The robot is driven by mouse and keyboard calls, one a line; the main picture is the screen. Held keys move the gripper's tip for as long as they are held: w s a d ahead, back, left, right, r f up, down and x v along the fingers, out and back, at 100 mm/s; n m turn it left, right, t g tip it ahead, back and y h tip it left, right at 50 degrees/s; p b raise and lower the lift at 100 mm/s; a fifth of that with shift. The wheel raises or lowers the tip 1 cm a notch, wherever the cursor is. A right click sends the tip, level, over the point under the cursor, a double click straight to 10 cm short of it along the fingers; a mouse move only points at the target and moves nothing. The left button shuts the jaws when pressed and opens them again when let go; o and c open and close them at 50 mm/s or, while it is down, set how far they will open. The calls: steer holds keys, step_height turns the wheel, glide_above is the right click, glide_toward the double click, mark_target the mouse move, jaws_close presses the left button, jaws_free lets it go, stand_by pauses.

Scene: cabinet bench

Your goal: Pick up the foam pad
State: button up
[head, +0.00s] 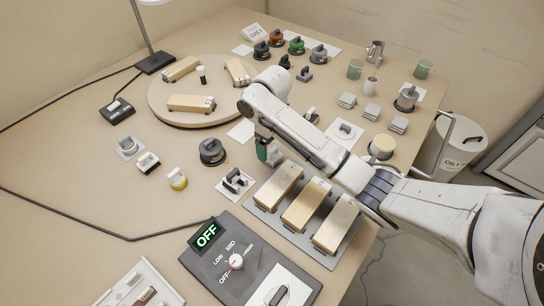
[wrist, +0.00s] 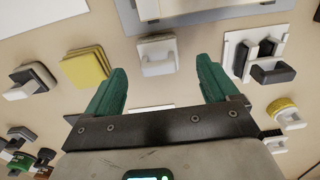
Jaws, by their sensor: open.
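My gripper (wrist: 159,82) is open, with its two green fingers apart and nothing held between them. In the head view the gripper (head: 266,155) is partly hidden by my arm, at the back end of the tray of blocks. A yellow layered block (wrist: 85,67) lies beyond and left of the left finger in the wrist view; it looks most like the foam pad, but I cannot be sure. I cannot make it out in the head view, where my arm covers part of the bench. A pale notched block (wrist: 157,55) lies between and beyond the fingertips, apart from them.
A white plate with black fittings (wrist: 262,55) is near the right finger. A tray (head: 256,203) with tan blocks lies in front of the gripper. A round turntable (head: 160,109) stands at back left, and a control box (head: 203,262) at front.

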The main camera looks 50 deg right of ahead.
mark_target(272, 149)
steer(key=shift+d+f, duration=0.1)
steer(key=shift+f, duration=1.9)
steer(key=shift+c, duration=0.3)
steer(key=c, duration=1.1)
